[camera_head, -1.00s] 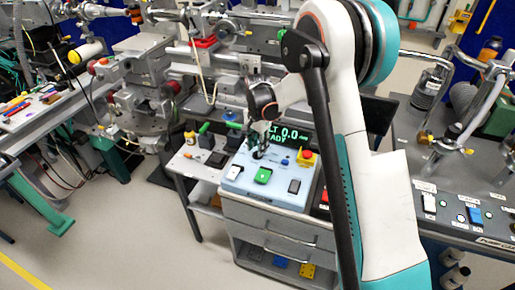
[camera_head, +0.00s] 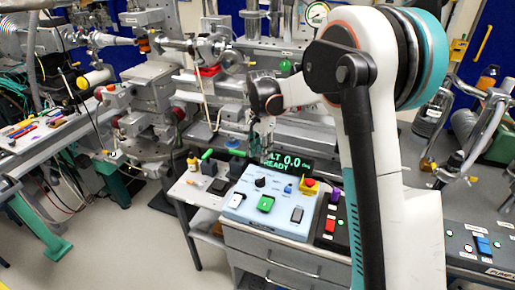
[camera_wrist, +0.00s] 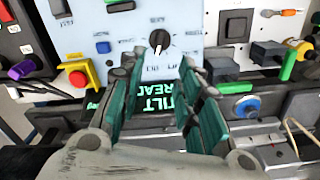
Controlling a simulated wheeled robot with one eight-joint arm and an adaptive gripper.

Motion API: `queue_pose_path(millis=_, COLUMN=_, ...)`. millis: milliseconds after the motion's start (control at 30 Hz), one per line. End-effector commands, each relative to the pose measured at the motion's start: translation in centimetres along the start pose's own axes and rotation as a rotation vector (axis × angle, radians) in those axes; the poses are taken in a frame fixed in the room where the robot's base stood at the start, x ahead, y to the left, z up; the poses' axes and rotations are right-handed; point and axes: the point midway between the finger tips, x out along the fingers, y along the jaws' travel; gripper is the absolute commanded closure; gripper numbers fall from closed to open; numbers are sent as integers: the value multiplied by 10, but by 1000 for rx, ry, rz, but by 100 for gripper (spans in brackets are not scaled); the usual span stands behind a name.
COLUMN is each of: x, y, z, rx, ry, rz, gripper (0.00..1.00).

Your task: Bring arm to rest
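My arm rises over the right side of the head view and bends down to my gripper (camera_head: 267,130). The gripper hangs above the back of a light blue control box (camera_head: 245,213), apart from it. In the wrist view, my gripper (camera_wrist: 160,68) has its two teal-padded fingers spread with nothing between them. Beyond the fingertips is the box's black round knob (camera_wrist: 160,41), also visible in the head view (camera_head: 260,182). Behind the box, a dark display (camera_head: 287,163) shows green text, "LT 0.0" and "READY", partly hidden by the gripper.
The box carries a green switch (camera_head: 265,204), a dark switch (camera_head: 297,214) and a red button on yellow (camera_head: 309,184). It stands on a grey drawer cabinet (camera_head: 270,249). Beamline equipment (camera_head: 150,90) fills the back; another bench with switches (camera_head: 480,243) is at right. Floor is clear at lower left.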

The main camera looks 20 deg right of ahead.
Motion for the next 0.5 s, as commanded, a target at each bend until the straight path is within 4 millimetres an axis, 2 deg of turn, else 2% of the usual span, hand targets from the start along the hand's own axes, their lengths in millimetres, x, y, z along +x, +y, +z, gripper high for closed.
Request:
queue_pose_path(millis=133, x=-12, y=7, z=5, rx=-25, ry=9, rz=-13, gripper=68)
queue_pose_path(millis=233, x=-31, y=19, z=13, rx=-72, ry=27, rz=-37, gripper=68)
queue_pose_path(millis=500, x=-89, y=68, z=47, rx=-253, ry=107, rz=-121, gripper=68)
